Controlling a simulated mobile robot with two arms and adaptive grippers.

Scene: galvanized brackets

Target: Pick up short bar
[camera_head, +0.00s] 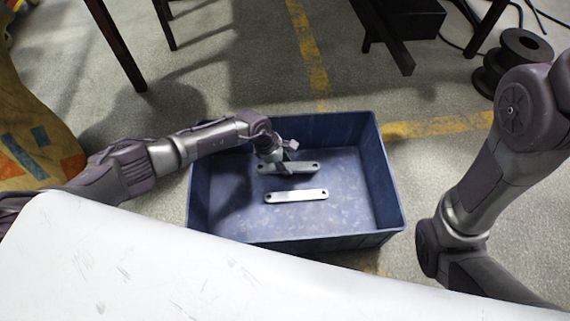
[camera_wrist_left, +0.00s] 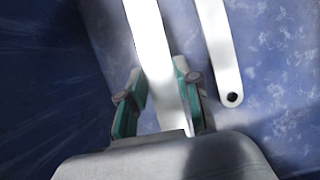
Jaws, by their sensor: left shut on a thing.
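Two flat metal bars with a hole near each end are in the blue bin. The held bar (camera_head: 300,167) is toward the back of the bin, partly hidden by my left gripper (camera_head: 281,152). In the left wrist view this bar (camera_wrist_left: 152,45) runs between the green-padded fingers of the left gripper (camera_wrist_left: 160,98), which are shut on it. The other bar (camera_head: 296,196) lies apart on the bin floor nearer the front; it also shows in the left wrist view (camera_wrist_left: 215,40). I cannot tell whether the held bar is clear of the floor. My right gripper is out of view.
The blue bin (camera_head: 397,205) has raised walls around both bars. A white surface (camera_head: 150,265) fills the front. A black spool (camera_head: 515,55) stands at the back right. Dark table legs (camera_head: 118,45) rise behind. The bin's right side is empty.

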